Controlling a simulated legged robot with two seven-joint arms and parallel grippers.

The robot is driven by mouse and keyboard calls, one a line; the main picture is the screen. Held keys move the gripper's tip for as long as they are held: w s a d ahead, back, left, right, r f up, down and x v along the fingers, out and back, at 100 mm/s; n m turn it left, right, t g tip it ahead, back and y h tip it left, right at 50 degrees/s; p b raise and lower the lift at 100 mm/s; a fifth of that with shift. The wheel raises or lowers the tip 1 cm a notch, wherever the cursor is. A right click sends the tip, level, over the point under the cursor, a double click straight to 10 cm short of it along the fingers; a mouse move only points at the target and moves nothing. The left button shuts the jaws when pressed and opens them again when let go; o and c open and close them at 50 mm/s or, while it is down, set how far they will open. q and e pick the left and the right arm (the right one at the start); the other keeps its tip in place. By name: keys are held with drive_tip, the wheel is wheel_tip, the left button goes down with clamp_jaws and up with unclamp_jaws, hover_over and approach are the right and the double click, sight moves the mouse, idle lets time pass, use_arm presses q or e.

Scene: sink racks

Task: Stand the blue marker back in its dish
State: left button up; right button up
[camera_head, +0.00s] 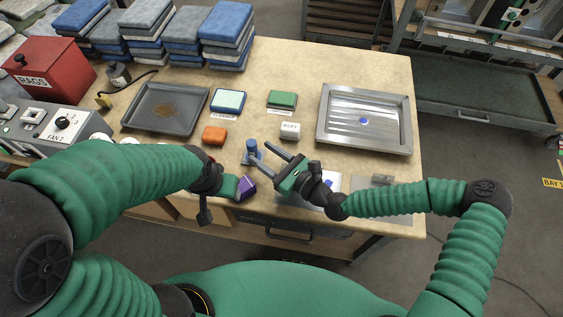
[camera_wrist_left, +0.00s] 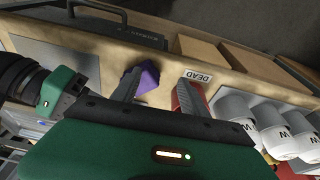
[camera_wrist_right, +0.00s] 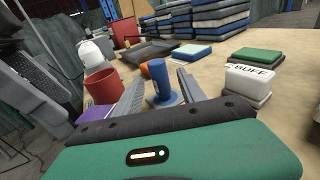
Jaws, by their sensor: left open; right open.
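The blue marker (camera_head: 252,146) stands roughly upright near the table's front edge, with a round blue dish (camera_head: 252,159) at its foot. In the right wrist view the marker (camera_wrist_right: 160,76) rises from the dish (camera_wrist_right: 166,99). Whether it is fully seated is hard to tell. My right gripper (camera_head: 258,150) is open, with its fingertips low on either side of the marker; no grip on it shows. My left gripper (camera_wrist_left: 157,88) is open near the front edge, close to a purple block (camera_wrist_left: 148,78); the block also shows in the head view (camera_head: 245,187).
An orange block (camera_head: 214,135) and a white BUFF block (camera_head: 290,131) stand behind the marker. A steel tray (camera_head: 408,140) is at right, a grey tray (camera_head: 130,122) at left. Cloth stacks (camera_head: 226,35) and a red RAGS box (camera_head: 50,75) lie farther back.

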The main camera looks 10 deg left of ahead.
use_arm(q)
drive_tip(key=shift+s+d+r, duration=0.1)
drive_tip(key=shift+d+r, duration=0.05)
drive_tip(key=shift+d, duration=0.05)
use_arm(e)
drive_tip(key=v, duration=0.9)
drive_tip(key=shift+d+r, duration=0.1)
use_arm(q)
drive_tip(key=shift+a, duration=0.1)
